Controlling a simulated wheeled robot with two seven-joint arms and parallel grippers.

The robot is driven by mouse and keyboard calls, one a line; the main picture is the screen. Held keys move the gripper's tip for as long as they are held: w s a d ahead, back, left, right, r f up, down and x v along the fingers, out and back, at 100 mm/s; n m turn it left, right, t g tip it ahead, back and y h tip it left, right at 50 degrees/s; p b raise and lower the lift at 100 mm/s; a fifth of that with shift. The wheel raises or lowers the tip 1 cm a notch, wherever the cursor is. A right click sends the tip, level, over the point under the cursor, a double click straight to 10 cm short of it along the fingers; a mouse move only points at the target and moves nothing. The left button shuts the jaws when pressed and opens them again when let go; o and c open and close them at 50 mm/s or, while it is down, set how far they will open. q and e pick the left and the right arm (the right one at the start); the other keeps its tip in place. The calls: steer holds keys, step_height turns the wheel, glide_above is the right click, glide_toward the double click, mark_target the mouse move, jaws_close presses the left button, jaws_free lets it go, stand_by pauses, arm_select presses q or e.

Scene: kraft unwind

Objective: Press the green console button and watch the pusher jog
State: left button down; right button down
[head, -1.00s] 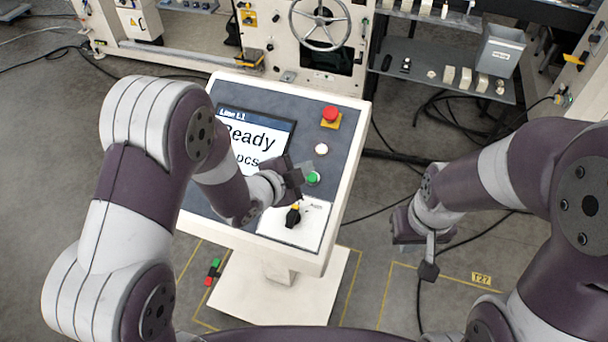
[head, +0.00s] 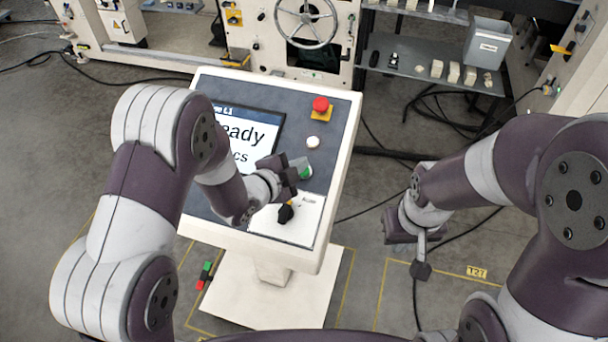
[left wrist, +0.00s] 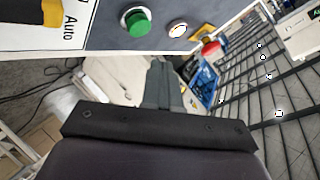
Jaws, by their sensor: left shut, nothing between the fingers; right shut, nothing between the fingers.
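The green button (head: 306,173) is on the sloped console (head: 338,150), below the white button (head: 313,142). In the head view my left gripper (head: 298,168) is shut and empty at the green button, partly covering it. In the left wrist view the green button (left wrist: 137,21) stands beyond the shut fingertips (left wrist: 162,72); whether they touch it I cannot tell. The console screen (head: 250,132) reads "Ready", partly hidden by my left arm. My right gripper (head: 421,270) is shut and empty, low to the right of the console. I cannot make out the pusher.
A red mushroom button (head: 320,104) is at the console's upper right. A black selector knob (head: 285,213) sits on a white plate just below my left gripper. Behind stands a machine with a handwheel (head: 307,22) and a shelf (head: 425,72) with a grey bin (head: 487,42).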

arm_select(q)
steer(key=shift+w+d+f+b, duration=0.1)
steer(key=shift+w+f+b, duration=0.15)
steer(key=shift+f+b, duration=0.25)
steer(key=shift+w+f+b, duration=0.25)
steer(key=shift+f+b, duration=0.05)
steer(key=shift+f, duration=0.35)
stand_by(1.2)
steer(key=shift+w+d+f+b, duration=0.1)
steer(key=shift+w+f+b, duration=0.05)
steer(key=shift+f+b, duration=0.3)
